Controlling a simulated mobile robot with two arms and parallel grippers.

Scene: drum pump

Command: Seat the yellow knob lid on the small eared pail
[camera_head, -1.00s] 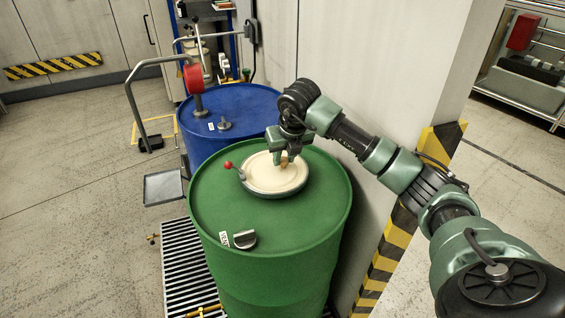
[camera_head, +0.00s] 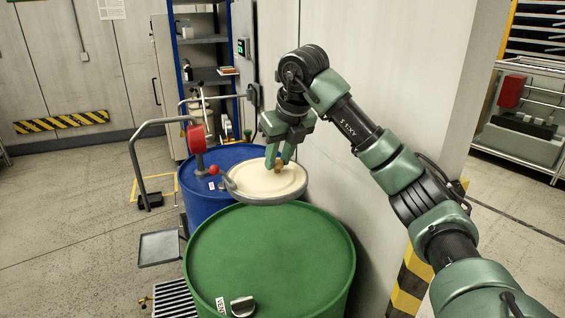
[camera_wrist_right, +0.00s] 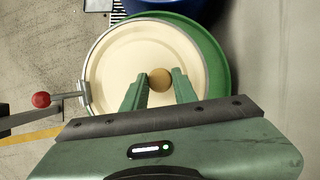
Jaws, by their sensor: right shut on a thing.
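A round cream lid (camera_head: 262,181) with a small tan-yellow knob (camera_head: 277,168) hangs above the green drum. A grey ring with a red-ball lever (camera_head: 217,171) runs round its edge. My right gripper (camera_head: 279,162) is shut on the knob from above. In the right wrist view the knob (camera_wrist_right: 160,80) sits between the fingertips, and the lid (camera_wrist_right: 122,62) lies below them. The lid looks nearly level. I cannot make out a small eared pail in either view. My left gripper is not in view.
The green drum (camera_head: 270,250) stands below, with a small fitting (camera_head: 242,306) on its bare top. A wall is close on the right. A grey tray (camera_head: 159,248) is at the left.

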